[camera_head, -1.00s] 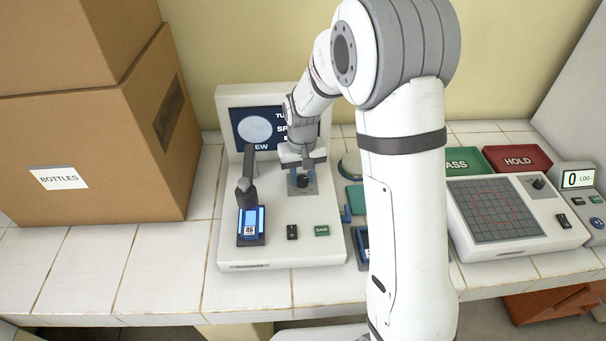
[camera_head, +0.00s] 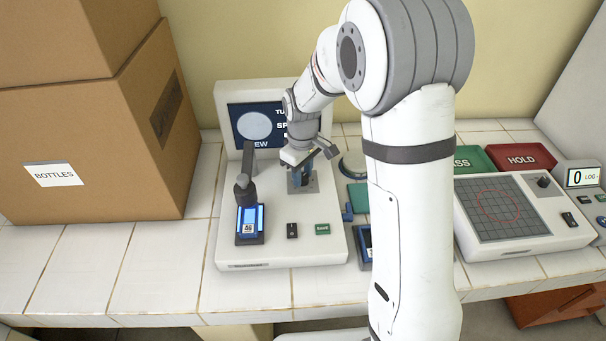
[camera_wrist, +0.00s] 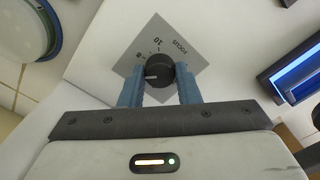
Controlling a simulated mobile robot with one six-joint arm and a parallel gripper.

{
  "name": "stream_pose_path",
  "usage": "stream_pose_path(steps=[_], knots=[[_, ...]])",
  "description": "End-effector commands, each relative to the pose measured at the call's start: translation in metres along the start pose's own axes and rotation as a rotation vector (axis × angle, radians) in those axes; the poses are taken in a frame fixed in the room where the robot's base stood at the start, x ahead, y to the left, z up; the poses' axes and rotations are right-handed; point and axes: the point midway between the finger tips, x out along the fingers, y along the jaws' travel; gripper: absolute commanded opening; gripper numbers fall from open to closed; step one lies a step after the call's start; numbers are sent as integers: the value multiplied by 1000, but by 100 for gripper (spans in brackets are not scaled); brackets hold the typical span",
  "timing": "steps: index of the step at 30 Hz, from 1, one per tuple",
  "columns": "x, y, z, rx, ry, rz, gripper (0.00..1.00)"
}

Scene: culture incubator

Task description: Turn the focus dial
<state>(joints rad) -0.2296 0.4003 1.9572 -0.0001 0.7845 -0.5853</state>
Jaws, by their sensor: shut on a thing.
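The focus dial (camera_wrist: 159,72) is a black knob with a white pointer line, on a grey plate marked FOCUS. In the wrist view my gripper (camera_wrist: 160,84) has its two blue fingers on either side of the dial, shut on it. In the head view my gripper (camera_head: 301,180) is over the grey plate (camera_head: 312,186) on the white microscope base (camera_head: 270,252), and the dial itself is mostly hidden by the fingers. The microscope's screen (camera_head: 262,125) shows a pale round view and text partly covered by my arm.
A lit blue sample holder (camera_head: 251,221) sits under the dark microscope head (camera_head: 243,188). A black switch (camera_head: 292,230) and a green button (camera_head: 322,229) are in front. Cardboard boxes (camera_head: 100,150) stand at left.

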Motion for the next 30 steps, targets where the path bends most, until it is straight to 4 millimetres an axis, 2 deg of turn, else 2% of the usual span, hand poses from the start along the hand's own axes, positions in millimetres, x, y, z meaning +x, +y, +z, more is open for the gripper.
stream_pose_path(steps=[13, 30], knots=[[-1, 1, 0, -246, 2, 2, 7], [-1, 1, -1, -288, 3, 2, 7]])
